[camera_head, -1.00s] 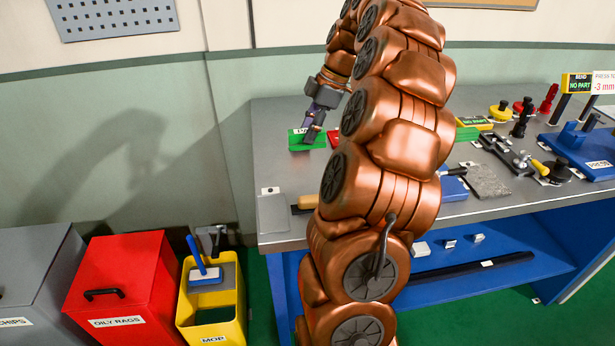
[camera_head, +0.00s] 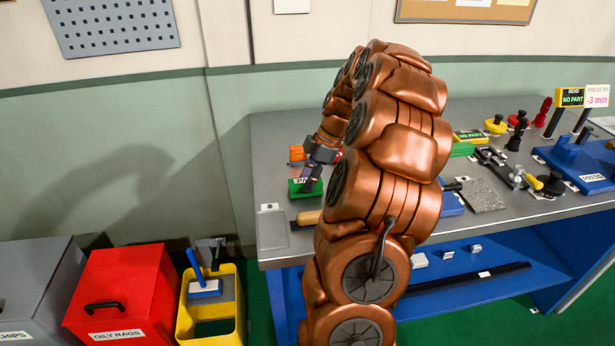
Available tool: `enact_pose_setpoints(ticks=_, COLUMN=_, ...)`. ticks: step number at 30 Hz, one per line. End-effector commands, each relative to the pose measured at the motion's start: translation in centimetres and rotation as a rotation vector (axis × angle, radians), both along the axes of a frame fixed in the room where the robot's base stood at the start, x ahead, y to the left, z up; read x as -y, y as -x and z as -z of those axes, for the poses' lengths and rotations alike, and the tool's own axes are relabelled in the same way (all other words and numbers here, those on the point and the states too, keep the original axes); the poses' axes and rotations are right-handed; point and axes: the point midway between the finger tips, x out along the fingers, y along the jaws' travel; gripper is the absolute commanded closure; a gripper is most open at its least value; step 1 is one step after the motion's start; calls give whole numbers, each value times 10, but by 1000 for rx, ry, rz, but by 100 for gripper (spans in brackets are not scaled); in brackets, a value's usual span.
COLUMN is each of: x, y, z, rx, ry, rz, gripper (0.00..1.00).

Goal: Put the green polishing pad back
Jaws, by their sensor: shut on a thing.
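The green polishing pad (camera_head: 294,188) is at the left end of the bench, with a partly covered pale label on its top. My gripper (camera_head: 309,182) reaches down onto it and is shut on it. The fingers are small and dark here, and part of the pad is hidden under them. I cannot tell whether the pad touches the bench top or hangs just above it.
An orange item (camera_head: 297,152) lies behind the pad. A wooden handle (camera_head: 308,218) and a grey plate (camera_head: 272,228) lie in front. My arm hides the bench's middle. A blue press (camera_head: 585,160) and clamps stand right. Bins stand left.

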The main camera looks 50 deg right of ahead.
Motion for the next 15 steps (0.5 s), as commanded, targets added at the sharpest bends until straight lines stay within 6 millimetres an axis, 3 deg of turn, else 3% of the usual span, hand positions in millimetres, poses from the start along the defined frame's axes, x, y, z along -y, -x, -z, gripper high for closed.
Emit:
enact_pose_setpoints(ticks=11, x=0, y=0, z=4, rx=2, ry=1, rz=0, gripper=100)
enact_pose_setpoints(ticks=12, x=0, y=0, z=4, rx=2, ry=1, rz=0, gripper=64)
enact_pose_setpoints(ticks=15, x=0, y=0, z=3, rx=2, ry=1, rz=0, gripper=53)
